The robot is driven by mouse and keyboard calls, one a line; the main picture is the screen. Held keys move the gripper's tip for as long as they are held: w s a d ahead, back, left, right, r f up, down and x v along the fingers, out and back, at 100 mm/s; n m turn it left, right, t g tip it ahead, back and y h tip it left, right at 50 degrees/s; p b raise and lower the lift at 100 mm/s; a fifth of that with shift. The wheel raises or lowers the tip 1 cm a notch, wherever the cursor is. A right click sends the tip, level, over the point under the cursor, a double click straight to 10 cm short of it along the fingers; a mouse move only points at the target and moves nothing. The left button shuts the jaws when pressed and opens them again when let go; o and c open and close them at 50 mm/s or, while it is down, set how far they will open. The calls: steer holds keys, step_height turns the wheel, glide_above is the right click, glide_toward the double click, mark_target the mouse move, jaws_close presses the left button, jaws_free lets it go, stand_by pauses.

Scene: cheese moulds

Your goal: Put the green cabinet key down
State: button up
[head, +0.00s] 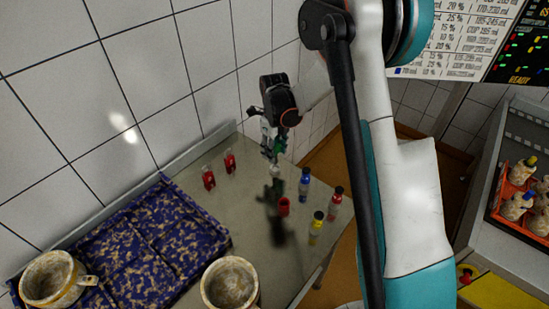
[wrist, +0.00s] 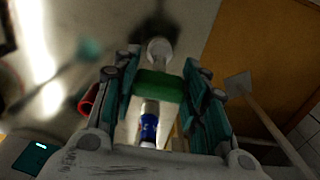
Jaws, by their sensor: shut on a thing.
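My gripper (head: 276,150) is above the grey table (head: 180,165), pointing down, with its fingers shut on a green thing, which I take to be the green cabinet key (wrist: 158,85). In the wrist view its green band lies between the teal fingers, and a round pale end sticks out beyond them. In the head view this pale end (head: 275,171) hangs below the fingers, apparently clear of the table top. The fingers hide much of the key.
Two red pieces (head: 208,178) stand behind left. A patterned blue mat (head: 150,240) and two mugs (head: 230,283) are nearer left. Tiled wall is behind.

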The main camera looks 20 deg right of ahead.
steer(key=shift+f+b, duration=0.3)
steer(key=shift+f, duration=1.55)
steer(key=shift+f, duration=0.1)
steer(key=o, duration=1.1)
